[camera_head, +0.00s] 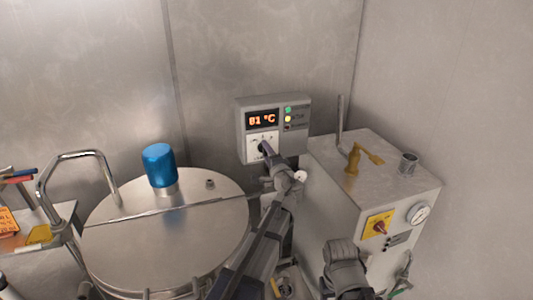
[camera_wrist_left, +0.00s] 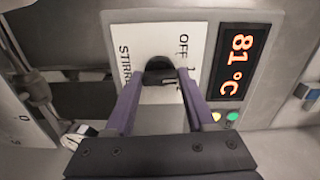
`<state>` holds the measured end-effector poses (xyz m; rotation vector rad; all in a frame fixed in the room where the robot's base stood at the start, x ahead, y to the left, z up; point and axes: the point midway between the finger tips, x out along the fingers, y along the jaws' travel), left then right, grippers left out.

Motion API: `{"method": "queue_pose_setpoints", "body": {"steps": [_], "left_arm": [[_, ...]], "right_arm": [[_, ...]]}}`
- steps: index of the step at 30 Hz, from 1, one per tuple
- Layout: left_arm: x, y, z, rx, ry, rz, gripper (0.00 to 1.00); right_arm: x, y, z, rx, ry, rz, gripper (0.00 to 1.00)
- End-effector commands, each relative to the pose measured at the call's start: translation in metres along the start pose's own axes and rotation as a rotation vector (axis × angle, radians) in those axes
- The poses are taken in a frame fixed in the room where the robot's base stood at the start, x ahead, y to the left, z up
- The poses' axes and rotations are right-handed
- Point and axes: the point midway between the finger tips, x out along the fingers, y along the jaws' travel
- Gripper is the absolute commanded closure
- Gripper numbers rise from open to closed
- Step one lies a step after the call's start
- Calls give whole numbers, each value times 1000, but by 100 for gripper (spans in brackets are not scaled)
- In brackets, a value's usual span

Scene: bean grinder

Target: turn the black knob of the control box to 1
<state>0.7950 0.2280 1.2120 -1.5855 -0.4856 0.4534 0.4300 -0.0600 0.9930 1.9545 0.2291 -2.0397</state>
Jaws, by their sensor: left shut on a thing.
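The grey control box (camera_head: 243,120) hangs on the back wall, with a lit display reading 81 °C. Its white label plate lies below the display. The black knob (camera_wrist_left: 158,66) sits on this plate, near printed OFF and partly hidden lettering. My left gripper (camera_head: 264,149) reaches up to the plate and covers most of the knob in the head view. In the left wrist view, the fingers of my left gripper (camera_wrist_left: 157,82) are closed on both sides of the knob. I cannot tell which mark the knob points to. My right gripper's fingers do not show.
A large round steel lid (camera_head: 115,245) with a blue cap (camera_head: 159,165) stands left of the arm. A grey cabinet (camera_head: 325,190) with a red knob, a gauge and a yellow valve stands right. Green and yellow lamps sit beside the display.

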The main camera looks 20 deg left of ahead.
Motion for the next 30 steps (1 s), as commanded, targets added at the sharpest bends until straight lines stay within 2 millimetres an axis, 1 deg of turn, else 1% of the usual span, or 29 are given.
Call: {"method": "queue_pose_setpoints", "body": {"steps": [8, 21, 22, 29, 30], "left_arm": [[-1, 1, 0, 60, 1, 1, 100], [-1, 1, 0, 67, 1, 2, 100], [-1, 1, 0, 67, 1, 2, 42], [0, 0, 0, 67, 0, 1, 16], [0, 0, 0, 67, 0, 1, 15]], "right_arm": [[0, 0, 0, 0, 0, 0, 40], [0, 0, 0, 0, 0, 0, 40], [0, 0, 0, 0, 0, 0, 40], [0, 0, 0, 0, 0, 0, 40], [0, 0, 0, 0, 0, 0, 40]]}}
